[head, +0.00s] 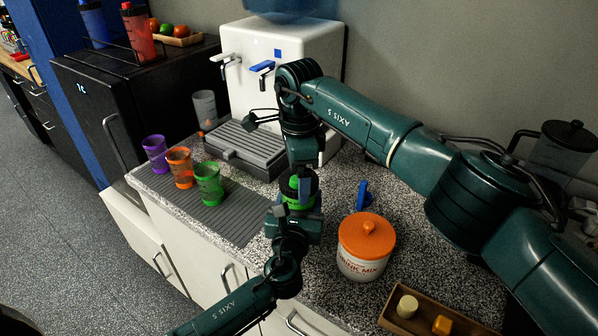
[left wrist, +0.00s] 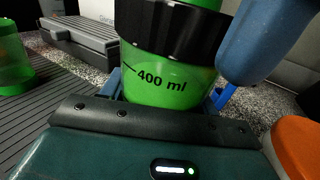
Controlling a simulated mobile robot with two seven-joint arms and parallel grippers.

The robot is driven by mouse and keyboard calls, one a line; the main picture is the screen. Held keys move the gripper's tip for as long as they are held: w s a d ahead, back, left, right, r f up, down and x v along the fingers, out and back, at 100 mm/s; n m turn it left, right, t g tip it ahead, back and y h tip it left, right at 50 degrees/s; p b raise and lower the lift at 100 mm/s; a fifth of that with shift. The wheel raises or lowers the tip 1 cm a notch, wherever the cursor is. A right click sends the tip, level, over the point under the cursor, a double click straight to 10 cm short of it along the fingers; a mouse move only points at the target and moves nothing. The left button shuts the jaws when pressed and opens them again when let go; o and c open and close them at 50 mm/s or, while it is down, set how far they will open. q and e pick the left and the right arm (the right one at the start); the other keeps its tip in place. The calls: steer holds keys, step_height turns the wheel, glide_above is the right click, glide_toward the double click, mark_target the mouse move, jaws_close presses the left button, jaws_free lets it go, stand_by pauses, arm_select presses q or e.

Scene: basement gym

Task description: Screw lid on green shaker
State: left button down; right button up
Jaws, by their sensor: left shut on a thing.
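The green shaker (left wrist: 160,82) shows a "400 ml" mark in the left wrist view. It stands upright in my left gripper (head: 293,220), which is shut on its body. A black lid (left wrist: 165,35) with a green part above it sits at the shaker's top, with no clear gap visible; how tightly it is seated I cannot tell. In the head view the shaker (head: 300,204) is partly hidden by the grippers. My right gripper (head: 302,172) reaches down from above at the lid. Its fingers are mostly hidden, so its grip is unclear.
Purple (head: 155,154), orange (head: 180,167) and green (head: 209,183) cups stand on a ribbed mat (head: 232,222) at left. A white dispenser (head: 290,50) is behind. An orange-lidded drink mix jar (head: 365,248), blue item (head: 362,196) and wooden tray (head: 462,327) are at right.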

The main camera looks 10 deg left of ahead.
steer(key=c, duration=0.8)
steer(key=m, duration=1.2)
steer(key=o, duration=1.1)
step_height(320, 180, up, 12)
arm_select(q)
steer(key=shift+c, duration=1.6)
jaws_free()
